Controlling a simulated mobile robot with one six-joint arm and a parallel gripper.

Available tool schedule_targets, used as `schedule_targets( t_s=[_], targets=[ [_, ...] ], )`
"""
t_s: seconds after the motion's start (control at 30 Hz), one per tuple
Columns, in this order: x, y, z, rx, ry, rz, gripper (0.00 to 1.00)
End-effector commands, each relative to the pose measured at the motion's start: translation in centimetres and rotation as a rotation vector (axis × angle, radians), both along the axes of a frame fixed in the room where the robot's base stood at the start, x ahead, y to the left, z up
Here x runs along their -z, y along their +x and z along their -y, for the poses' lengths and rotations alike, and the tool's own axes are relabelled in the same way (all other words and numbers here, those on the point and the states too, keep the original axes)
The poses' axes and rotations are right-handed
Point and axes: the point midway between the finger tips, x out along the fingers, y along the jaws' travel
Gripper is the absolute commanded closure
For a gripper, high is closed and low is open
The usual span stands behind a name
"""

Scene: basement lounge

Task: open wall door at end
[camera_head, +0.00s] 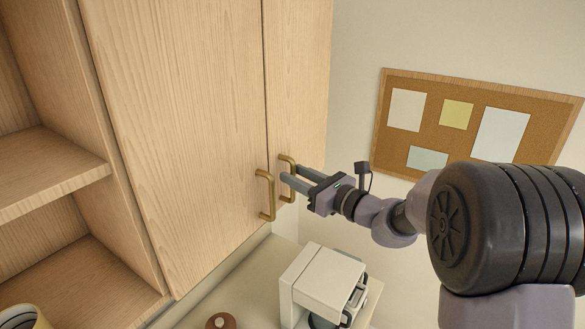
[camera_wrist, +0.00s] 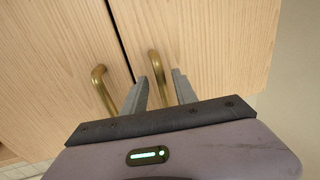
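The end door (camera_head: 300,80) is the narrow-looking right door of the light wood wall cabinet and appears shut. Its brass bow handle (camera_head: 287,163) is at the door's lower left, partly hidden by my fingers. My gripper (camera_head: 290,178) is at this handle. In the wrist view, the fingers (camera_wrist: 160,92) are open, with the end door's handle (camera_wrist: 156,66) between them. Gaps show on both sides, so the fingers do not look closed on it. The neighbouring door (camera_head: 180,120) has its own brass handle (camera_head: 268,195) just left of my gripper.
Open shelves (camera_head: 50,170) are at the left. Below, a white coffee-maker-like appliance (camera_head: 325,275) stands on the counter (camera_head: 255,290), near a brown round object (camera_head: 221,321). A corkboard (camera_head: 455,140) with papers hangs on the right wall. Free air lies between cabinet and corkboard.

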Motion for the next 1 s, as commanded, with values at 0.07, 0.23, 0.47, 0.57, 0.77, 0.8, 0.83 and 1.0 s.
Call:
schedule_targets(
  t_s=[0.07,0.23,0.47,0.57,0.77,0.8,0.83,1.0],
  targets=[
    [-0.08,0.63,-0.70,-0.001,0.001,-0.001,0.66],
    [-0.01,1.18,-1.19,0.000,0.000,0.000,0.66],
    [0.03,1.18,-1.18,0.000,-0.001,0.001,0.74],
    [0.02,1.17,-1.18,0.000,-0.001,0.001,0.93],
    [0.03,1.16,-1.18,0.000,-0.001,0.001,1.00],
    [0.03,1.16,-1.18,0.000,-0.001,0.001,1.00],
    [0.03,1.16,-1.18,0.000,-0.001,0.001,1.00],
    [0.04,1.15,-1.17,0.000,-0.001,0.000,1.00]
  ],
)
